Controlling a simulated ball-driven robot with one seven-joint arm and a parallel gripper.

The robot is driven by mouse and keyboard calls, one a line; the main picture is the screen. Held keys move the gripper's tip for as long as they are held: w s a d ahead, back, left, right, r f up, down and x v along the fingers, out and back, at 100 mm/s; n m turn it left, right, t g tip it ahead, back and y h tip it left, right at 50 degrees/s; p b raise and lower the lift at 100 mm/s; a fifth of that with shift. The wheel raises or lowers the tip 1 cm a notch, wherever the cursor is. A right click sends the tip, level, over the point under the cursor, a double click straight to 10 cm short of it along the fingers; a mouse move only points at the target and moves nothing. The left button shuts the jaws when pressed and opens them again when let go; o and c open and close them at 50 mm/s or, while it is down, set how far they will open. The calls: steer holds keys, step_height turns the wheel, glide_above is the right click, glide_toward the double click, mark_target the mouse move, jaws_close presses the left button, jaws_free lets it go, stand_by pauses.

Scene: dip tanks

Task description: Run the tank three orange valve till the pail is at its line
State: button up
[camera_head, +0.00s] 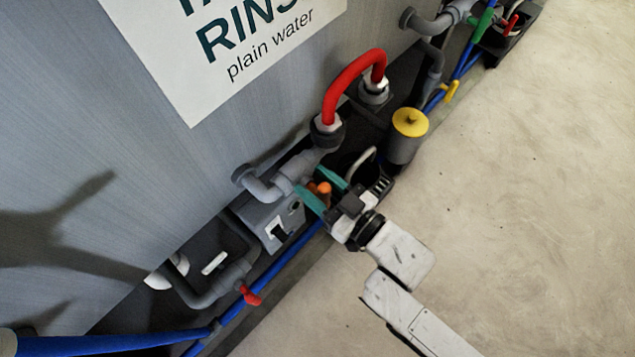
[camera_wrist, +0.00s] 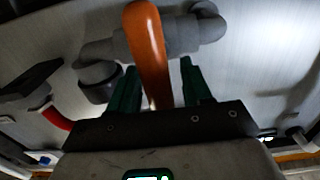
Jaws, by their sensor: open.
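The orange valve lever (camera_head: 324,188) is on the grey pipework low on the tank (camera_head: 230,130), whose sign is partly cut off and reads "plain water". My gripper (camera_head: 313,181) is open, with its teal fingers on either side of the lever. In the wrist view the orange lever (camera_wrist: 147,45) stands upright between the two green fingers of my gripper (camera_wrist: 159,66); a clear gap shows on the right, and contact cannot be told. A dark container with a pale hoop handle (camera_head: 364,158), perhaps the pail, is mostly hidden behind my gripper; its line and water level do not show.
A red hooped pipe (camera_head: 350,80) rises beside the lever. A grey canister with a yellow lid (camera_head: 409,122) stands to the right. A grey switch box (camera_head: 272,222), a small red valve (camera_head: 250,295) and blue hoses (camera_head: 285,255) lie to the left. The concrete floor (camera_head: 530,220) is clear.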

steer(key=shift+c, duration=0.2)
jaws_close()
steer(key=shift+n, duration=0.3)
steer(key=n, duration=0.1)
steer(key=n+p, duration=0.1)
steer(key=shift+s+a+n+p, duration=0.2)
steer(key=shift+s+n+p, duration=0.05)
steer(key=shift+n+p, duration=0.05)
steer(key=shift+s+a+f+n+p, duration=0.15)
steer(key=shift+n+p, duration=0.15)
steer(key=shift+n, duration=0.65)
steer(key=shift+s+a+f+n+p, duration=0.15)
steer(key=shift+n+p, duration=0.15)
steer(key=shift+n, duration=0.65)
